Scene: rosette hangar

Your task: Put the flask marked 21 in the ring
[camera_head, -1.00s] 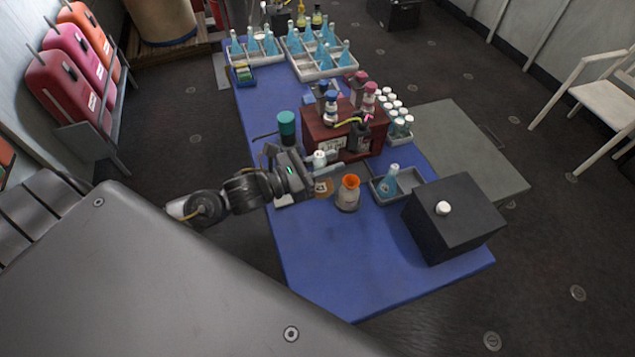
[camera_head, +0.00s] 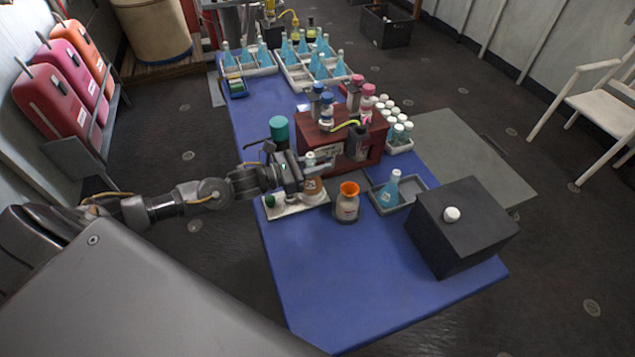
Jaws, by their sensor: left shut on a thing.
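My left gripper (camera_head: 314,172) reaches in from the left and is shut on a brown flask (camera_head: 313,187) with a white cap, above or at a pale tray (camera_head: 294,209) on the blue table. The fingers hide part of the flask. No number can be read on it. A blue conical flask (camera_head: 389,194) with a white cap stands in a grey tray (camera_head: 417,186) to the right. Several similar blue flasks (camera_head: 320,68) stand in racks at the far end. I cannot tell which thing is the ring. My right gripper is not in view.
A jar with an orange rim (camera_head: 347,203) stands just right of the gripper. A dark red box (camera_head: 344,149) with bottles on top is behind it. A black box (camera_head: 462,235) stands at the right edge. The near part of the blue table (camera_head: 335,285) is clear.

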